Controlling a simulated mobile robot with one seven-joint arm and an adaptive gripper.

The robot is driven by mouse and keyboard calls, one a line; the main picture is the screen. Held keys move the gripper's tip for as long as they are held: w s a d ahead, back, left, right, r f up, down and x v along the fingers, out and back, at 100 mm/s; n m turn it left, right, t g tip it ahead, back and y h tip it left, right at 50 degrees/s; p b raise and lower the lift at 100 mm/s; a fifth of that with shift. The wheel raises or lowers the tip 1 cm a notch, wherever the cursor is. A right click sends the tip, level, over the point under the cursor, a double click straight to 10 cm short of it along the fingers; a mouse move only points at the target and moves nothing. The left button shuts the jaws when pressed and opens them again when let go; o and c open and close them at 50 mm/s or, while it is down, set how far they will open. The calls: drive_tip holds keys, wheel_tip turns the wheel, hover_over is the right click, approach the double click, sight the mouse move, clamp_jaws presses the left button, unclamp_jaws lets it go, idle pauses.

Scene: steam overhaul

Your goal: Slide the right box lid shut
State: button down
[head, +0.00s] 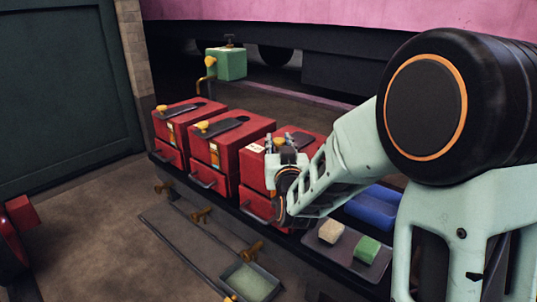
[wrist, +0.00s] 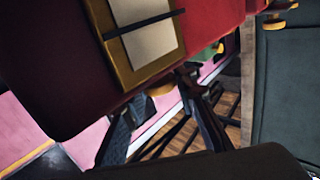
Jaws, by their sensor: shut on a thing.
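The right red box (head: 313,152) stands at the right end of a row of three. Its dark lid (head: 303,138) shows in part on the box top; my gripper and wrist hide the rest. My gripper (head: 281,143) is at the front top edge of this box. In the wrist view my gripper (wrist: 158,105) has its two fingers either side of a yellow knob (wrist: 160,88), shut on it. The knob is partly hidden behind a brass-framed label (wrist: 145,35) on the red box front. I cannot tell how far the lid is open.
The middle red box (head: 228,160) and left red box (head: 170,128) stand close on the left, with yellow-knobbed dark lids. A green box (head: 226,63) is behind. A tray (head: 338,250) with a beige and a green block and a blue object (head: 372,207) lie right.

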drive_tip(key=shift+w+d, duration=0.25)
drive_tip(key=shift+w, duration=0.1)
drive_tip(key=shift+d+r, duration=0.1)
drive_tip(key=shift+r, duration=0.1)
drive_tip(key=c, duration=1.6)
unclamp_jaws()
drive_tip(key=shift+w+f, duration=0.1)
drive_tip(key=shift+w, duration=0.05)
drive_tip(key=shift+s+f, duration=0.1)
drive_tip(key=shift+s, duration=0.2)
drive_tip(key=s, duration=0.4)
drive_tip(key=s+d, duration=0.1)
drive_tip(key=s, duration=0.2)
